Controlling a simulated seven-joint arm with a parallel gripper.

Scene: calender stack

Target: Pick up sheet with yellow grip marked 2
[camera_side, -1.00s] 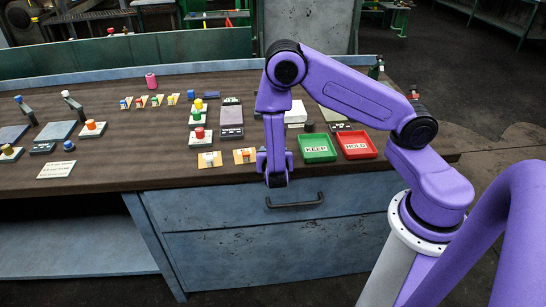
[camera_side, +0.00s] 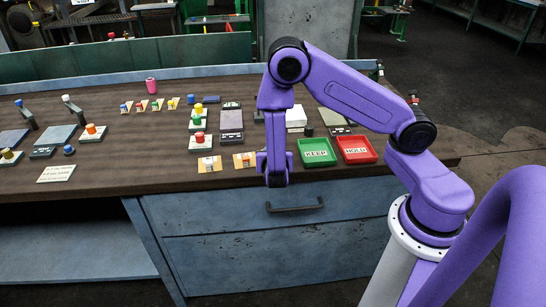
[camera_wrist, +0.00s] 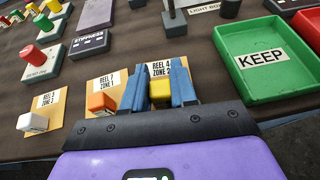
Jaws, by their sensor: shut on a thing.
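The sheet with the yellow grip (camera_wrist: 160,92) is a tan card (camera_wrist: 162,68) lettered "REEL 4 ZONE 2" in the wrist view. My gripper (camera_wrist: 161,88) has its two blue fingers on either side of the yellow grip, shut on it. The card appears to be at bench level; I cannot tell if it is lifted. In the side view my gripper (camera_side: 276,180) is low at the bench's front edge and hides this sheet.
Left of it lie a sheet with an orange grip (camera_wrist: 100,104) and one with a white grip (camera_wrist: 33,122). A green KEEP tray (camera_side: 317,152) stands close on the right, with a red HOLD tray (camera_side: 356,149) beyond. A stiffness block (camera_wrist: 88,42) sits behind.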

